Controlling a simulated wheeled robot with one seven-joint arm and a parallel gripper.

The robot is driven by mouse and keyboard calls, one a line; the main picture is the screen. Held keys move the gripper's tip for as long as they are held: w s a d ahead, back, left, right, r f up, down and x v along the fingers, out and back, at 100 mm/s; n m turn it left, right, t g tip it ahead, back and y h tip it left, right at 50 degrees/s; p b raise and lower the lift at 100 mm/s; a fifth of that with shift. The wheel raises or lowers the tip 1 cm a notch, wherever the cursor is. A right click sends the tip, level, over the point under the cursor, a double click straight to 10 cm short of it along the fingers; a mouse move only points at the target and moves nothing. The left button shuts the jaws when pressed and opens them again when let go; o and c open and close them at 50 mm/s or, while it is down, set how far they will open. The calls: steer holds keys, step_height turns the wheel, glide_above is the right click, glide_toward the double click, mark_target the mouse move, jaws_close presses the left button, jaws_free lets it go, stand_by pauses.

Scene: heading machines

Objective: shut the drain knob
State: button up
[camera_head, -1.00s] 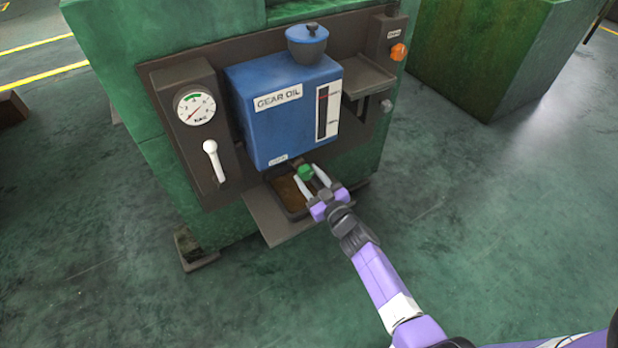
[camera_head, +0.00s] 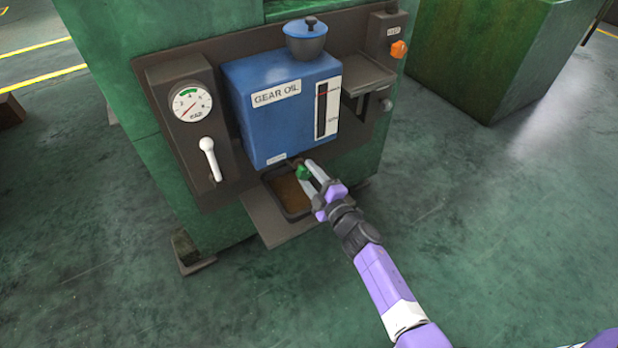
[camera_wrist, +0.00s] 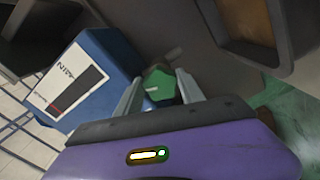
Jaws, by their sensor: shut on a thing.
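The drain knob (camera_head: 303,172) is green and sits low on the front of the blue gear oil tank (camera_head: 282,115), above a tray. The fingers hide part of the knob's sides. The valve body behind the knob is mostly hidden.
A dark drip tray (camera_head: 285,192) with brown contents stands on a shelf below the tank. A gauge (camera_head: 192,104) and a white lever (camera_head: 209,158) are to the left. An orange knob (camera_head: 399,49) is at upper right. The floor in front is clear.

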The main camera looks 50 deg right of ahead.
steer(key=shift+n+b, duration=0.55)
steer(key=shift+n, duration=1.75)
steer(key=o, duration=1.4)
steer(key=shift+r, duration=0.1)
steer(key=shift+c, duration=0.2)
steer(key=shift+s, duration=0.1)
steer(key=v, duration=0.7)
steer(key=shift+s, duration=0.35)
steer(key=shift+a, duration=0.15)
